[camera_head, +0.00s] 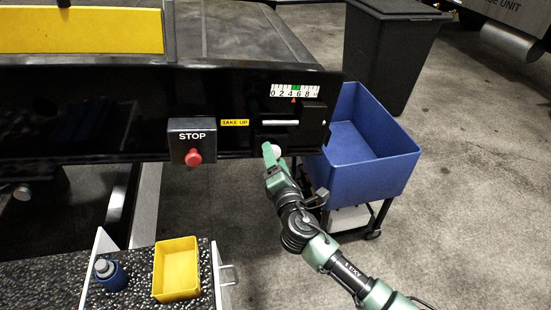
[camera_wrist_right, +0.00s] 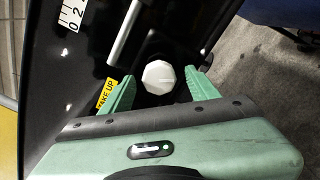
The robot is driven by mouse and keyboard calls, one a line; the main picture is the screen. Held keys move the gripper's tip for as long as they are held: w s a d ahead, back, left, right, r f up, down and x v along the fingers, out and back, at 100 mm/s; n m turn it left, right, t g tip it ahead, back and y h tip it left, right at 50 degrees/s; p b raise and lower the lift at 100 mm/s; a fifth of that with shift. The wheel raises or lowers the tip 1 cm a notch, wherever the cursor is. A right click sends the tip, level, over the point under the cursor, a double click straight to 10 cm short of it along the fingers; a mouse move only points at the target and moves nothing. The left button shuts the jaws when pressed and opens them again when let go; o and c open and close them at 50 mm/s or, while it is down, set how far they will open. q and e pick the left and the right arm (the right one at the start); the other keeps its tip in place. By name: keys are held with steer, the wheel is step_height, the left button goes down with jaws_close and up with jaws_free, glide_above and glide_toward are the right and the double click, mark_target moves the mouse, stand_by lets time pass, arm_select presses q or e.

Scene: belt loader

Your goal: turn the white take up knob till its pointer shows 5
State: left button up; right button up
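The white take up knob (camera_wrist_right: 158,77) is a faceted disc on the black machine side. It shows small and partly covered in the head view (camera_head: 276,150). My right gripper (camera_wrist_right: 160,88) is open, with one green finger on each side of the knob and a narrow dark gap on both sides. In the head view the right gripper (camera_head: 270,160) is below the slot. The scale (camera_head: 295,91) runs from 0 upward with a green mark near its middle. The red pointer (camera_head: 293,100) stands between 4 and 6, close to 5; its exact reading is too small to tell. My left gripper is not in view.
A stop box with a red button (camera_head: 194,158) is left of the take up label (camera_head: 235,123). A blue bin (camera_head: 365,160) on a cart stands close right of my right arm. A yellow tray (camera_head: 177,270) and a blue bottle (camera_head: 110,275) are lower left. Open floor lies right.

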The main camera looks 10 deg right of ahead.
steer(key=s+b, duration=0.1)
steer(key=s, duration=0.6)
steer(key=shift+s+b, duration=0.3)
steer(key=shift+s, duration=0.1)
steer(key=s+d+f+m+g, duration=0.1)
steer(key=d+f+m+g, duration=0.15)
steer(key=f, duration=0.85)
steer(key=s+d+f+m+g, duration=0.1)
steer(key=s+f+m+g, duration=0.15)
steer(key=f, duration=0.85)
steer(key=s+d+f+m+g, duration=0.2)
steer(key=s+f, duration=0.2)
steer(key=f, duration=0.4)
steer(key=s+d+f+m+g, duration=0.1)
steer(key=s+f+m+g, duration=0.1)
steer(key=s+f, duration=0.5)
steer(key=s+d+f+m+g, duration=0.1)
steer(key=s+f+m+g, duration=0.1)
steer(key=s+f+m, duration=0.2)
steer(key=s+d+f+m+g, duration=0.1)
steer(key=s+f+m+g, duration=0.2)
steer(key=s+f, duration=0.7)
steer(key=s+d+f+m+g, duration=0.1)
steer(key=s+f+m+g, duration=0.2)
steer(key=s, duration=1.6)
step_height(320, 180, down, 4)
steer(key=m, duration=0.2)
steer(key=shift+s+d+m, duration=0.25)
steer(key=shift+s+m, duration=0.05)
